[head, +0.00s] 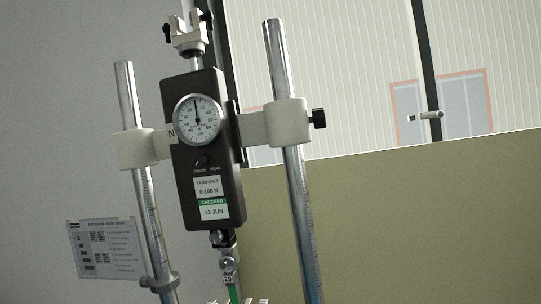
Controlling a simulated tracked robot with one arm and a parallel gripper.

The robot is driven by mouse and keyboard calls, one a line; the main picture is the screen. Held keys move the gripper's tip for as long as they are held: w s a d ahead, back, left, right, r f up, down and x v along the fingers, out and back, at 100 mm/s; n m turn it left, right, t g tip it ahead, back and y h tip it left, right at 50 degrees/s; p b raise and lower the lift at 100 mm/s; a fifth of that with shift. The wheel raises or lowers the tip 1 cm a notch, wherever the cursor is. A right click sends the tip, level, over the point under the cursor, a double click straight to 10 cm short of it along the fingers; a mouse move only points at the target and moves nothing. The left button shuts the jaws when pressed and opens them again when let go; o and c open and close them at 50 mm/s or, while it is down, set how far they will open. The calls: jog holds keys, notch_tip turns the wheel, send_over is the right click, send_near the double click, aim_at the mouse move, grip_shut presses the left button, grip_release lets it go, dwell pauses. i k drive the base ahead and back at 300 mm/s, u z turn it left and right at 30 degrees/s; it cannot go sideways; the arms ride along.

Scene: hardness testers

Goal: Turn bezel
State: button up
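The round bezel (221,120) rings the white dial (205,127) near the top of a dark force gauge (203,165). The dial's black needle points nearly straight up, leaning slightly left. The gauge body is tilted a little in the picture. Below the dial are a small dark knob (201,161), a label reading 0-100 N and a green-and-white label reading CHECKED 13 JUN. My gripper does not show clearly in this view, and nothing is seen touching the bezel.
Two steel columns (279,75) (124,90) flank the gauge, with pale clamp blocks on them. A black-tipped clamp screw (318,118) sticks out right. A clamp (187,38) is above, a hook fitting (228,262) below. A printed sheet (105,250) is at lower left.

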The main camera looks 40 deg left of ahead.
aim_at(210, 114)
jog(key=z, duration=0.95)
jog(key=k, duration=1.5)
jog(key=u, duration=0.9)
jog(key=i, duration=1.05)
jog(key=z, duration=0.05)
